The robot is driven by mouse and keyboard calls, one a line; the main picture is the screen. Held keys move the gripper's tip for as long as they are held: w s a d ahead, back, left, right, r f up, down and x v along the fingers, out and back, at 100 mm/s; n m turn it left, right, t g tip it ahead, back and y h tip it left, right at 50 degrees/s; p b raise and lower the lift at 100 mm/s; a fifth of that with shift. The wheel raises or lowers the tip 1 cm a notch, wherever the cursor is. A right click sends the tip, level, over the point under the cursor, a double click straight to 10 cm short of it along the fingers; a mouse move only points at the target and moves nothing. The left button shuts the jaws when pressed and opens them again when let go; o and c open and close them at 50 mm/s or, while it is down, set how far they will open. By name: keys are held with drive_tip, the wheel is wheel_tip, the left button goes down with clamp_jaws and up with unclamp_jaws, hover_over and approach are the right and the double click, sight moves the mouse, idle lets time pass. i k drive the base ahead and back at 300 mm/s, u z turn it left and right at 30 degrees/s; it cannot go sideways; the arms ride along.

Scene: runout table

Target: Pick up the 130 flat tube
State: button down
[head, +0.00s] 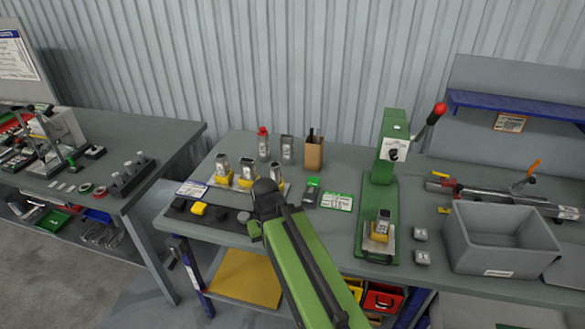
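Several short grey metal tubes with small labels stand on the middle table. One tube (222,166) and another (247,172) stand in yellow holders at the left, and a third grey piece (277,171) stands just right of them, partly behind my arm. Another tube (384,221) stands in a yellow holder on the green press. The labels are too small to read, so I cannot tell which is the 130 flat tube. My gripper (266,192) is at the dark end of my green arm, over the table's front left, close to the third piece. Its fingers cannot be made out.
The green lever press (390,145) stands right of centre. A grey bin (505,237) is at the right. A red-capped bottle (263,145), a grey container (287,149) and a brown box (313,153) stand behind the tubes. Bare tabletop shows left of the press.

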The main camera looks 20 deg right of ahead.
sight(247, 166)
drive_tip(key=z, duration=0.6)
drive_tip(key=k, duration=0.3)
drive_tip(key=u, duration=1.45)
drive_tip(key=i, duration=2.2)
drive_tip(key=u, duration=0.25)
